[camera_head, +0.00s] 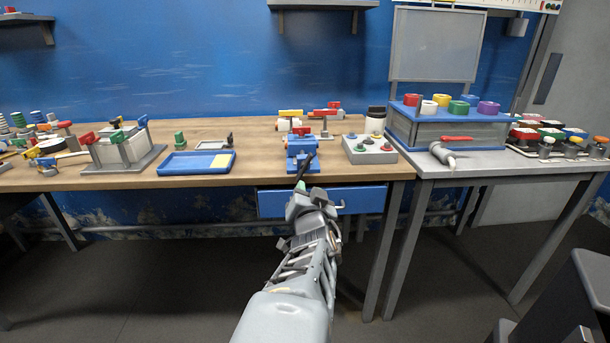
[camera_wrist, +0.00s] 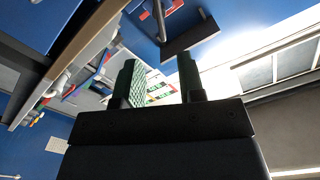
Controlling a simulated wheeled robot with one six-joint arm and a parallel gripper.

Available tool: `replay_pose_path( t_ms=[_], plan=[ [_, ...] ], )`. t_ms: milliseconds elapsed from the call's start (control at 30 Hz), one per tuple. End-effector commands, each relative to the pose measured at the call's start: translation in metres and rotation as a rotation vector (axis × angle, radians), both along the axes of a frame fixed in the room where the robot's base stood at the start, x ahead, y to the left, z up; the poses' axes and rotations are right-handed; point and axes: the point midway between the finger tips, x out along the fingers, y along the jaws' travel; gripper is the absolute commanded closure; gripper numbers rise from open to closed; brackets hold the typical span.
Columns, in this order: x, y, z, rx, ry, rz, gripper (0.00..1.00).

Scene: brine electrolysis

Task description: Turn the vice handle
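A blue vice (camera_head: 300,147) stands at the front edge of the wooden bench in the head view. A thin dark bar (camera_head: 305,167) slants down in front of it; it looks like the vice handle, but I cannot tell it surely from part of my gripper. My gripper (camera_head: 306,193) is just below and in front of the vice, over the bench edge. In the wrist view the two dark green fingers of my gripper (camera_wrist: 160,80) are apart, with nothing seen between them. I cannot make out the vice handle in the wrist view.
A blue drawer (camera_head: 355,201) with a handle hangs under the bench beside my arm. A blue tray (camera_head: 178,168) lies left of the vice, and a grey button box (camera_head: 369,149) sits right. A grey table (camera_head: 500,168) adjoins at the right.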

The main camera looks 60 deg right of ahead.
Motion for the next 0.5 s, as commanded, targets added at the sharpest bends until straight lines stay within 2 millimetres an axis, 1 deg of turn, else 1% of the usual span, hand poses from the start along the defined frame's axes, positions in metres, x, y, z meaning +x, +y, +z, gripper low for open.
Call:
replay_pose_path(
  t_ms=[67,233,467,500],
  plan=[
    [0.003,-0.005,0.004,0.005,0.000,0.002,0.64],
    [0.013,-0.019,0.007,0.007,0.003,-0.002,0.64],
    [0.030,-0.043,0.005,0.004,0.004,-0.004,0.64],
    [0.036,-0.051,-0.001,0.001,0.003,-0.003,0.64]
  ],
)
